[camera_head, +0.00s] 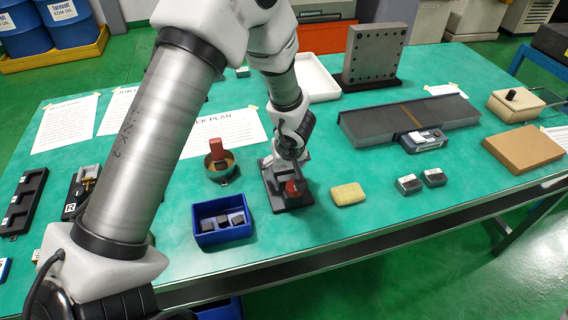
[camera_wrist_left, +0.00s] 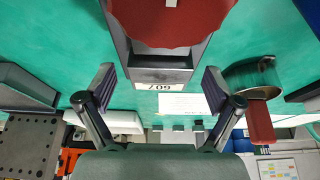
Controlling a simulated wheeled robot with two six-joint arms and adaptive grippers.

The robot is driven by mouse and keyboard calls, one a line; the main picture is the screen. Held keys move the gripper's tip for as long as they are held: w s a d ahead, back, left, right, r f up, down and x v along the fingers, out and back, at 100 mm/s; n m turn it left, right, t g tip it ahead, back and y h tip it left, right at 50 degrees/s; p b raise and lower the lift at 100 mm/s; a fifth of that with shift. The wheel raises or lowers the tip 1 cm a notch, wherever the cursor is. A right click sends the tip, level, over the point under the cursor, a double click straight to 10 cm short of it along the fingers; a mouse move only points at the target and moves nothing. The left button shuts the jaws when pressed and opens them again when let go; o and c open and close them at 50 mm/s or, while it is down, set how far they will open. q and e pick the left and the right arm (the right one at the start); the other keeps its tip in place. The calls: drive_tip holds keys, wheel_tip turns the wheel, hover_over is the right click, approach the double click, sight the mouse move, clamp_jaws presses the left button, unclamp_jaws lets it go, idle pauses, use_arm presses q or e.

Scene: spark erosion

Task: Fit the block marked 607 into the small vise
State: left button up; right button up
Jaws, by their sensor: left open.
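The small vise (camera_head: 275,182) stands on the table near its front edge, with a round red knob (camera_head: 294,188) facing the front. In the left wrist view the red knob (camera_wrist_left: 170,18) fills the top. Just below it a dark grey block (camera_wrist_left: 160,75) bears a white label reading 607, upside down. The block appears to be at the vise; whether it is seated between the jaws is hidden. My left gripper (camera_head: 290,152) is over the vise. Its fingers (camera_wrist_left: 160,88) are open, one on each side of the block, with gaps visible. My right gripper is not in view.
A yellow sponge (camera_head: 348,194) and two labelled grey blocks (camera_head: 409,184) (camera_head: 434,177) lie to the right. A perforated plate (camera_head: 374,54) stands behind.

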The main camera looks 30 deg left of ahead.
use_arm(q)
drive_tip(key=v, duration=1.2)
drive_tip(key=shift+w+a, duration=0.1)
